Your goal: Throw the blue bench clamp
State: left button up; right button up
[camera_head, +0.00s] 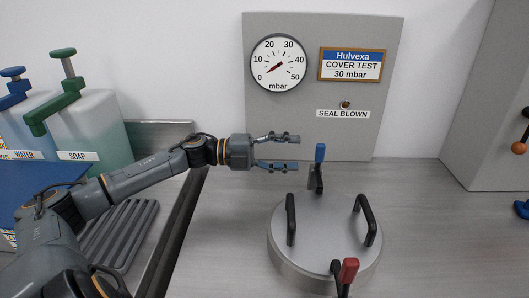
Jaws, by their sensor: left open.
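The blue bench clamp (320,153) stands upright at the back edge of a round metal cover (325,225), with a blue-tipped dark lever. A red-tipped clamp (348,270) stands at the cover's front edge. My left gripper (294,153) is open and empty, its fingers pointing right. In the picture its fingertips are just left of the blue tip, with a small gap; I cannot tell the depth between them. My right gripper is not in view.
The cover carries two black handles (290,220). Behind it, a grey panel (375,120) holds a gauge (279,64) with its needle near zero and a "SEAL BLOWN" label. Water and soap bottles (90,125) stand at left. The bench right of the cover (440,240) is clear.

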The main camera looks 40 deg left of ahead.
pick_arm(q)
jog(key=shift+v, duration=3)
